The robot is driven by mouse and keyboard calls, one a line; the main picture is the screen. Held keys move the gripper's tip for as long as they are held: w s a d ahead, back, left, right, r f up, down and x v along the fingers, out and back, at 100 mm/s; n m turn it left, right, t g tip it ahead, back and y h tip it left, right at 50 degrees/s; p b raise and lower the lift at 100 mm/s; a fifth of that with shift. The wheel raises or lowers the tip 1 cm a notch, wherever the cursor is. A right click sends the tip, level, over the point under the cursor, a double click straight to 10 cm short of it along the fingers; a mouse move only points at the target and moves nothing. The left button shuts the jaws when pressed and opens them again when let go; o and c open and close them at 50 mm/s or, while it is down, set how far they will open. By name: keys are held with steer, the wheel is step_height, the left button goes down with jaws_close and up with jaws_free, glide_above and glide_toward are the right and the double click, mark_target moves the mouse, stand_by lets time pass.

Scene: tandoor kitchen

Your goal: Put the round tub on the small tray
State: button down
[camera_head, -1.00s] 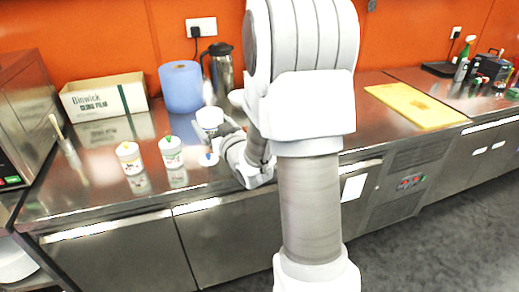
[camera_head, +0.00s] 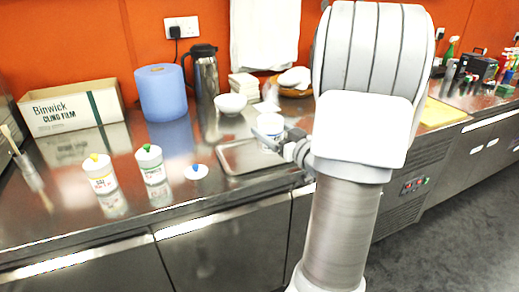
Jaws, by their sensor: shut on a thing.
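The round tub (camera_head: 270,123) is white and upright, at the back right part of the small tray in the picture. The small tray (camera_head: 240,161) is a shallow metal tray lying flat on the steel counter. My gripper (camera_head: 279,138) is shut on the tub and reaches it from the right. I cannot tell whether the tub's base touches the tray or hangs above it. The gripper and arm hide part of the tub's lower right side and the tray's right end.
A white bowl (camera_head: 230,103) and a steel jug (camera_head: 205,72) stand behind the tray. A blue roll (camera_head: 162,92) stands farther back.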

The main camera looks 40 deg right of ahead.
steer(key=shift+w+d+f+b, duration=0.45)
steer(key=shift+w+f, duration=0.75)
steer(key=shift+f, duration=0.2)
steer(key=shift+w+d+f+b, duration=0.3)
steer(key=shift+w+f+b, duration=0.1)
steer(key=shift+w+f, duration=0.9)
steer(key=shift+w+d+f+b, duration=0.45)
steer(key=shift+w+f, duration=0.6)
steer(key=shift+f, duration=0.45)
steer(key=shift+f, duration=0.25)
jaws_free()
steer(key=shift+s+r, duration=0.2)
steer(key=shift+r, duration=0.1)
steer(key=s+p, duration=0.1)
steer(key=s, duration=1)
steer(key=shift+s+a, duration=0.25)
steer(key=shift+s, duration=0.1)
